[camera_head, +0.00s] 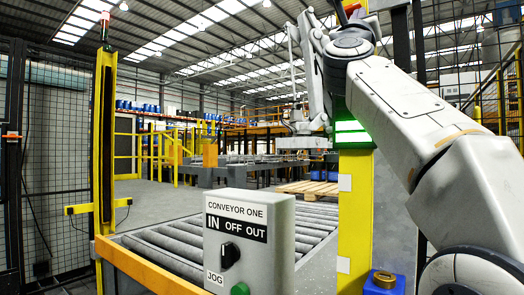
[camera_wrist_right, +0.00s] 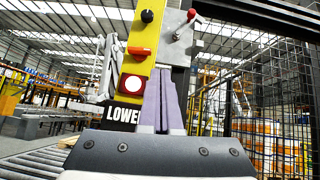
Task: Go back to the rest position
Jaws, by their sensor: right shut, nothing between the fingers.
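My right gripper (camera_wrist_right: 166,74) shows in the wrist view with its two grey-purple fingers pressed together and nothing between them. It points up towards a yellow control post (camera_wrist_right: 140,30), apart from it as far as I can tell. The post bears a black knob (camera_wrist_right: 147,16), a red handle (camera_wrist_right: 140,52), a white button on a red plate (camera_wrist_right: 136,89) and a sign reading LOWER (camera_wrist_right: 123,115). In the head view my right arm rises from the lower right to the top; its gripper is mostly hidden there. My left gripper is not in view.
In the head view a grey box marked CONVEYOR ONE (camera_head: 249,240) stands before a roller conveyor (camera_head: 170,245). The yellow post (camera_head: 355,220) has a lit green lamp (camera_head: 350,133). Mesh fencing (camera_head: 60,150) stands left.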

